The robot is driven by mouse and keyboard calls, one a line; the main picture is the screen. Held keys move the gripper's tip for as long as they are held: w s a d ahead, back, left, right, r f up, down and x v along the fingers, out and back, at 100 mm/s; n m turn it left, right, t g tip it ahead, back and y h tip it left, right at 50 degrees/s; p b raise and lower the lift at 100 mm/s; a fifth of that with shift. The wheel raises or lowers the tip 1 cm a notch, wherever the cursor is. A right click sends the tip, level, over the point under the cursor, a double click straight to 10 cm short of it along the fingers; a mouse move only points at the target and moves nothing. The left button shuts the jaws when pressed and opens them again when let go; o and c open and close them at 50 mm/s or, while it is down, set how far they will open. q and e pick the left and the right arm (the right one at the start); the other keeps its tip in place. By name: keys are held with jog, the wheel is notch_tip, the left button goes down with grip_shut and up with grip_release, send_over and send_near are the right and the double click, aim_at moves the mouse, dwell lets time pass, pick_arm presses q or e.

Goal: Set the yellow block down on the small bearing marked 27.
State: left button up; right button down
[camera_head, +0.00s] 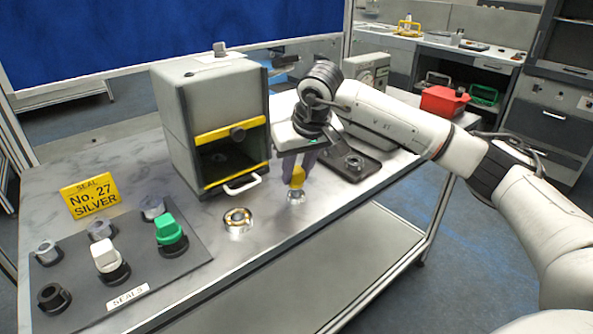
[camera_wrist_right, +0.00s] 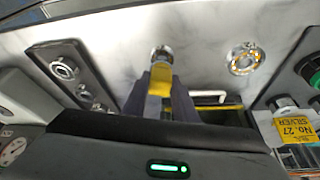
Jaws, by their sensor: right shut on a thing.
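My right gripper (camera_head: 297,170) points down over the table and is shut on the yellow block (camera_head: 298,178). In the wrist view the yellow block (camera_wrist_right: 160,82) sits between the two dark fingers. The small silver bearing (camera_head: 296,196) lies on the table directly below the block in the head view. It also shows just beyond the block's tip in the wrist view (camera_wrist_right: 162,53). I cannot tell whether block and bearing touch, and no 27 is readable on the bearing. My left gripper is not in view.
A larger gold-and-silver bearing (camera_head: 237,219) lies to the left. A grey press-like box (camera_head: 208,120) with a yellow-edged opening stands behind it. A dark mat (camera_head: 190,265) holds several seals. A yellow sign (camera_head: 90,197) reads "SEAL No. 27 SILVER". A dark tray (camera_head: 352,166) is to the right.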

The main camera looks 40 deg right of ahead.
jog(key=shift+f+b, duration=0.5)
jog(key=shift+f, duration=0.65)
dwell(1.2)
jog(key=c, duration=1)
grip_release()
jog(key=shift+r, duration=0.15)
notch_tip(320, 180, up, 8)
jog(key=p, duration=0.6)
jog(key=shift+f, duration=0.35)
